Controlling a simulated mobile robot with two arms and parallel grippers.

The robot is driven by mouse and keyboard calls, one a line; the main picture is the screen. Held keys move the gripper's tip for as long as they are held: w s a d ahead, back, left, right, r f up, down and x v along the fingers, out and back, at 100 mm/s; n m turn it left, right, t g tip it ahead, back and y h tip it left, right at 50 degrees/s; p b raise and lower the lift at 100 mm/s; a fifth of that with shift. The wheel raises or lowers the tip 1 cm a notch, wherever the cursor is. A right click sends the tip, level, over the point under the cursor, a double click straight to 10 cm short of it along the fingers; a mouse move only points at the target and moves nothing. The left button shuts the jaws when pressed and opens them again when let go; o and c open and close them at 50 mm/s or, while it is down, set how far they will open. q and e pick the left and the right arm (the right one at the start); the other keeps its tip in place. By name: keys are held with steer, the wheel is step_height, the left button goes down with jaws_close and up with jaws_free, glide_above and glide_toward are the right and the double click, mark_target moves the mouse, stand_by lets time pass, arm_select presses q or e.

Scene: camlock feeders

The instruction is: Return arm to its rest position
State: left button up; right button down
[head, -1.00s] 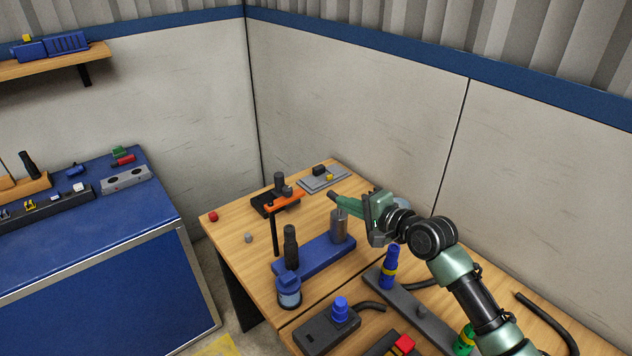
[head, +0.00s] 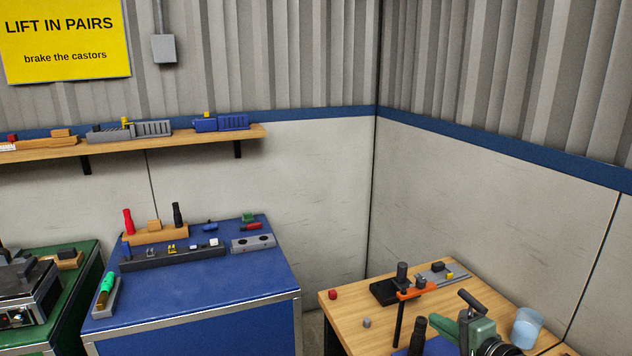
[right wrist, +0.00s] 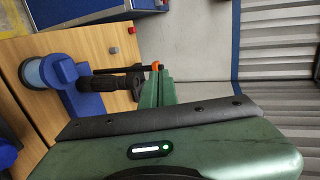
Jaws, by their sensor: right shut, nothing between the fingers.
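My right gripper (head: 440,326) shows at the lower right of the head view, its green fingers pointing left over the wooden table (head: 352,318). The fingers are shut and empty; they also show side by side in the right wrist view (right wrist: 157,88). They are near an orange-topped stand (head: 414,293) and a black upright handle (head: 417,334); I cannot tell the exact gap. The rest of my right arm is cut off by the lower edge of the head view. My left gripper is not in view.
A light-blue cup (head: 527,328) stands right of the gripper. A blue bench (head: 200,290) with several parts stands left, across a gap. Walls close off the back.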

steer(key=s+a+f+n+g+h, duration=0.1)
steer(key=s+a+f+n+g, duration=0.1)
steer(key=s+a+f+n, duration=0.35)
steer(key=s+a+f+n+g, duration=0.2)
steer(key=s+f+g, duration=0.1)
steer(key=s+f, duration=0.5)
steer(key=s+d+f+n+g+h, duration=0.15)
steer(key=s+n, duration=0.25)
steer(key=s, duration=0.7)
steer(key=s+f+n+g+h, duration=0.2)
steer(key=s+n+g, duration=0.15)
steer(key=s, duration=0.75)
step_height(320, 180, down, 29)
steer(key=s+n+g+b, duration=0.1)
steer(key=s+b, duration=0.1)
steer(key=s, duration=0.1)
steer(key=s+d+f+g, duration=0.1)
steer(key=s+d+f, duration=0.2)
steer(key=s+f, duration=1.2)
steer(key=shift+s+f+g+h, duration=0.3)
steer(key=shift+s+h, duration=0.05)
steer(key=shift+s, duration=0.05)
